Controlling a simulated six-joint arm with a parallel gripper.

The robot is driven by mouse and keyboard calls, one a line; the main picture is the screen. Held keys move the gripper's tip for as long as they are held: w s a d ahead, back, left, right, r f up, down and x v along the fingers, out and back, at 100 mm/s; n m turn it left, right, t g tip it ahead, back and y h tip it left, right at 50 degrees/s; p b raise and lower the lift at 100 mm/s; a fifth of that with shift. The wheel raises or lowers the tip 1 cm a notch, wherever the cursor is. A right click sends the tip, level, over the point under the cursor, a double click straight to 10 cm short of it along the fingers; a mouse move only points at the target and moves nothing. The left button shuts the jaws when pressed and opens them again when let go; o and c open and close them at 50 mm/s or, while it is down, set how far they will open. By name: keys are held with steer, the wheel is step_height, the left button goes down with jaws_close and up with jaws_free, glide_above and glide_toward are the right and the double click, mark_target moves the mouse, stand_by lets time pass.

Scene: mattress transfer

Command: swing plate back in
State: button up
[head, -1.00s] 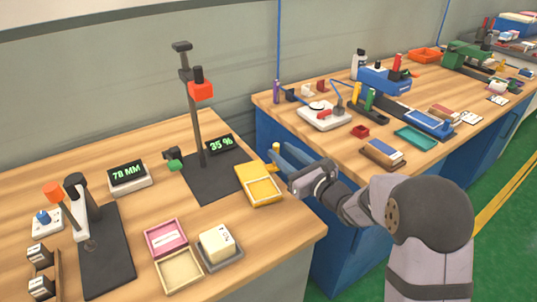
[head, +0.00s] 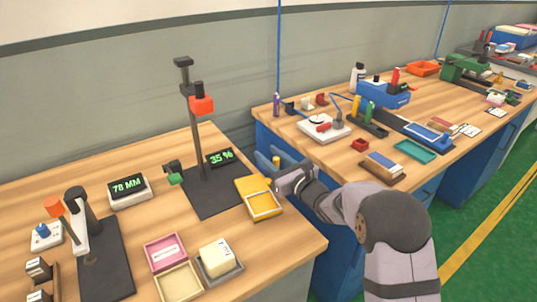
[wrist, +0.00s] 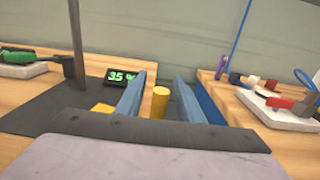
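A yellow plate with an open, frame-like front half (head: 262,204) lies at the right edge of the dark base (head: 212,192) of a tall stand. I take it to be the swing plate. A short yellow post (head: 276,162) stands at its far right corner. My gripper (head: 270,160) reaches in low from the right. In the wrist view its two blue fingers (wrist: 160,98) are apart, with the yellow post (wrist: 160,104) upright between them and a narrow gap on each side. Part of the yellow plate (wrist: 103,108) shows left of the left finger; the rest is hidden by my gripper.
The stand's column (head: 192,120) carries an orange-red head (head: 201,105). A display (head: 220,157) behind reads 35 %. Pink (head: 165,253) and cream (head: 179,281) trays and a white block (head: 217,257) lie nearer. A gap separates this table from the right workbench (head: 345,160).

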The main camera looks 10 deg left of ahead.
steer(key=shift+w+a, duration=0.15)
steer(key=shift+w, duration=0.05)
jaws_close()
